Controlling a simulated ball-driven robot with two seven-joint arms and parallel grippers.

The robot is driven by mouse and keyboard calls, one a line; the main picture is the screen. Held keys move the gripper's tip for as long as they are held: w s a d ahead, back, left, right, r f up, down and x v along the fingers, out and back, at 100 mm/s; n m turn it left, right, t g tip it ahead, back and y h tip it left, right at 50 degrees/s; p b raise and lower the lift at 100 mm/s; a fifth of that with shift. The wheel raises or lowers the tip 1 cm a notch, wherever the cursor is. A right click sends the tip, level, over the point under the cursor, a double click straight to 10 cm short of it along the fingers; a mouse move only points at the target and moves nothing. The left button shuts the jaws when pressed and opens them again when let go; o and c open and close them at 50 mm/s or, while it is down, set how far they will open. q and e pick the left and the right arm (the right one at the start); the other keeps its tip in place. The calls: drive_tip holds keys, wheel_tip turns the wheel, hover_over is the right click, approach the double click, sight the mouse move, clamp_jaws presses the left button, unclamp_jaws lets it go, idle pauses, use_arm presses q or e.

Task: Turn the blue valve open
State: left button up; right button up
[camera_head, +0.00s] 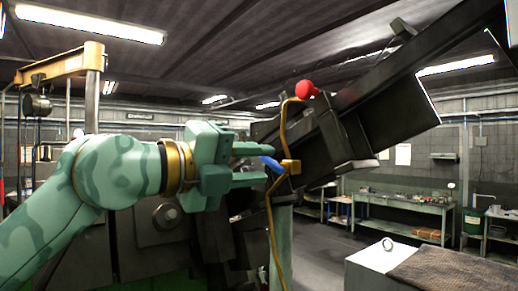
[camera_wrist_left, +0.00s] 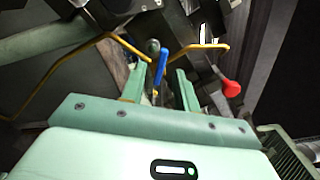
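The blue valve (camera_head: 271,164) is a small blue lever on a thin yellow pipe (camera_head: 269,215) beside the dark machine. My left gripper (camera_head: 262,165) comes in from the left in the head view, with its two fingers apart and their tips close to the blue lever. In the left wrist view the blue lever (camera_wrist_left: 160,67) stands between the two open fingers (camera_wrist_left: 160,88), near their tips. Whether either finger touches the lever I cannot tell. My right gripper is not in view.
A red ball knob (camera_head: 306,89) sits above the valve on the dark machine (camera_head: 370,125). A grey box with a ring (camera_head: 372,262) stands at the lower right. A green workbench (camera_head: 405,205) is farther back, with open floor before it.

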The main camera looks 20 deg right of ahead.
use_arm(q)
drive_tip(key=shift+w+d, duration=0.2)
drive_tip(key=shift+d, duration=0.35)
drive_tip(key=shift+c, duration=0.3)
clamp_jaws()
